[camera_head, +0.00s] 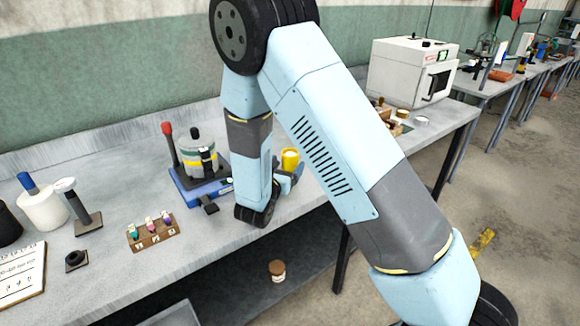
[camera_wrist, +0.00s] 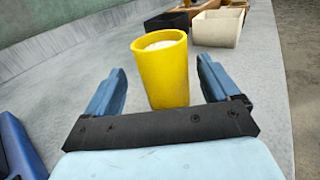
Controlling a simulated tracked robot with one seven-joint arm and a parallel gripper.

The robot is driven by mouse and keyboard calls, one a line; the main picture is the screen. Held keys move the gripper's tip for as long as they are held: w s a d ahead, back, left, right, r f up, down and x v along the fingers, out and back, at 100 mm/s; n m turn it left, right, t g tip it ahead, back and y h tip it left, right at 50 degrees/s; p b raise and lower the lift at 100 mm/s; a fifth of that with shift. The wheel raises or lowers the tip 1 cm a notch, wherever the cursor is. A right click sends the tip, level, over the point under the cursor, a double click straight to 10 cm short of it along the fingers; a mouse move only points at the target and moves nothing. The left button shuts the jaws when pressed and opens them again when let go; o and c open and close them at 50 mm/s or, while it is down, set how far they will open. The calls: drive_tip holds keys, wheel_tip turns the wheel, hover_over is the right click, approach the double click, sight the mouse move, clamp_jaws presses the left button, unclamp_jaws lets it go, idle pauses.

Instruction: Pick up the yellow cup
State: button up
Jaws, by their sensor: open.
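The yellow cup (camera_wrist: 162,75) stands upright on the grey bench, with something white inside its top. In the wrist view it is between the two blue fingers of my gripper (camera_wrist: 160,90), with a gap on each side. The fingers are open and do not appear to touch it. In the head view the yellow cup (camera_head: 290,159) shows just right of my forearm, beside my gripper (camera_head: 292,176), which is partly hidden behind my arm.
A blue-based device (camera_head: 197,170) stands left of my gripper; a small vial rack (camera_head: 152,234) is further left. A white oven (camera_head: 412,72) stands at the back right. The bench's front edge is close to my wrist.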

drive_tip(key=shift+d+x, duration=0.25)
drive_tip(key=shift+x, duration=2.1)
drive_tip(key=shift+s+r, duration=0.1)
clamp_jaws()
